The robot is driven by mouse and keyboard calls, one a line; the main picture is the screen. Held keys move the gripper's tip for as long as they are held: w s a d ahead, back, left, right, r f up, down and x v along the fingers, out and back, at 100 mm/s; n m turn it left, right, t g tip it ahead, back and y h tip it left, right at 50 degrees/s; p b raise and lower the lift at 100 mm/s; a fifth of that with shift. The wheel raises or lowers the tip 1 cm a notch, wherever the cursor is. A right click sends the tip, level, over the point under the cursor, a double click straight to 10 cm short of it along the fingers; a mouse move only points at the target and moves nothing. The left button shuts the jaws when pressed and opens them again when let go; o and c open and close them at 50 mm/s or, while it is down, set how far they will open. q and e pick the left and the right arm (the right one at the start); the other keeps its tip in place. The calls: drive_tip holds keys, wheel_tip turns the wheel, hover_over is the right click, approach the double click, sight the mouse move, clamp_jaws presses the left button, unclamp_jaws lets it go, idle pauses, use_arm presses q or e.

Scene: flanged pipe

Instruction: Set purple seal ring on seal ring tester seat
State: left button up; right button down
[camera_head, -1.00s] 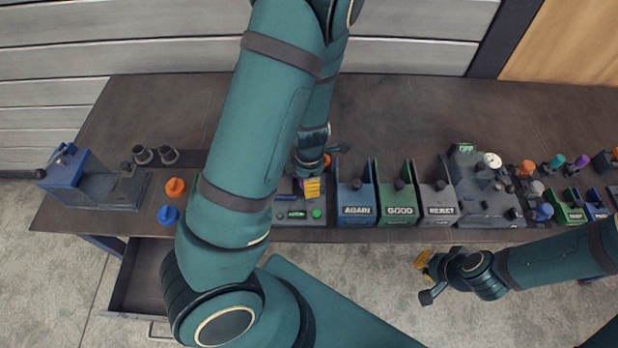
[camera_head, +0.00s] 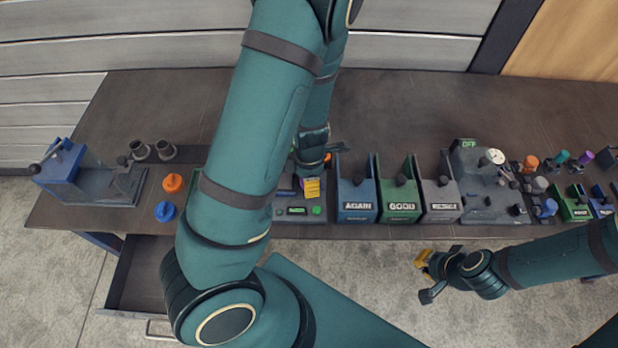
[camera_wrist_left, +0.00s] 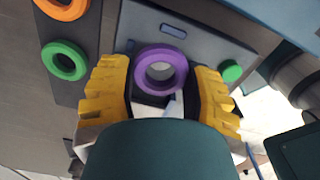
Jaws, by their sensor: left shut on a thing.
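The purple seal ring (camera_wrist_left: 160,70) is between the yellow fingers of my left gripper (camera_wrist_left: 160,88) in the left wrist view. My left gripper is shut on it, over the grey tester (camera_wrist_left: 205,45) with its green button (camera_wrist_left: 231,71). Whether the ring touches the seat cannot be told; the seat is mostly hidden. In the head view the left arm covers much of the tester (camera_head: 288,218), and a yellow finger of the left gripper (camera_head: 312,188) shows above it. My right gripper (camera_head: 426,277) hangs in front of the bench; its finger gap is unclear.
Blue AGAIN (camera_head: 357,206), green GOOD (camera_head: 399,207) and a grey bin (camera_head: 440,207) stand right of the tester. A grey machine with a gauge (camera_head: 485,205) is beyond. Orange (camera_head: 173,183) and blue (camera_head: 166,211) rings lie left. An open drawer (camera_head: 133,285) juts out below.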

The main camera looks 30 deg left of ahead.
use_arm(q)
drive_tip(key=shift+f+b, duration=0.3)
drive_tip(key=shift+f, duration=0.2)
idle(0.4)
drive_tip(key=o, duration=1.3)
drive_tip(key=shift+c, duration=0.2)
wheel_tip(320, 180, up, 7)
drive_tip(key=p, duration=0.7)
drive_tip(key=shift+r+p, duration=0.1)
drive_tip(key=shift+p, duration=0.25)
